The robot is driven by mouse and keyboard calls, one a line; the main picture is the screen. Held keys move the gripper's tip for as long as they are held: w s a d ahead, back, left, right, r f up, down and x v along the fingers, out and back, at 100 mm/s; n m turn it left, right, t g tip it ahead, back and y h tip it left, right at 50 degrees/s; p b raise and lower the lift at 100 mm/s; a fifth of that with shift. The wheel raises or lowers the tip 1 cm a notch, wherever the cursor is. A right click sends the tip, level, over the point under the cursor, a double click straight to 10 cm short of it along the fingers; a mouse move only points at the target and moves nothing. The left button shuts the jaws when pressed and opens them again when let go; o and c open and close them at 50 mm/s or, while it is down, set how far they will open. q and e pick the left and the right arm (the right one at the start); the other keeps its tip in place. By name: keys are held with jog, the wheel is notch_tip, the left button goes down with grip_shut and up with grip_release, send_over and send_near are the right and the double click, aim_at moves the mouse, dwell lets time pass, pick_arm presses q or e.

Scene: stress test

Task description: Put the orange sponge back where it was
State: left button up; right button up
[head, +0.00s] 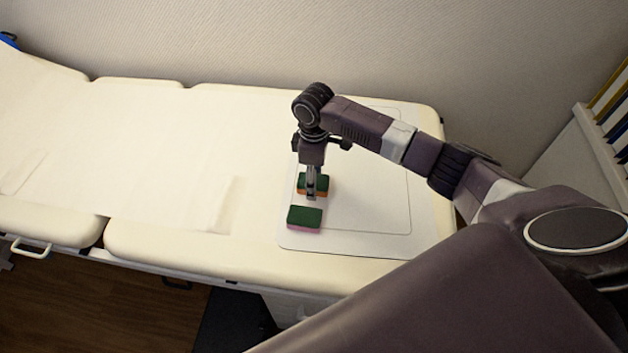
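The orange sponge (325,186) has a dark green top and lies on a pale mat (370,220) on the cream padded table. A second sponge (304,217), pink with a green top, lies nearer the front at the mat's left edge. My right gripper (311,194) points down at the orange sponge, and its fingers hide the middle of that sponge. I cannot tell whether the fingers grip it or only stand in front of it. My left gripper is not in view.
The cream padded table (150,130) runs along the wall, with a white paper sheet (190,190) left of the mat. A white rack (600,130) with coloured bars stands at the far right. The mat's right part is clear.

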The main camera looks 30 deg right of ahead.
notch_tip(320, 180, up, 12)
jog(key=shift+f, duration=0.25)
dwell(0.5)
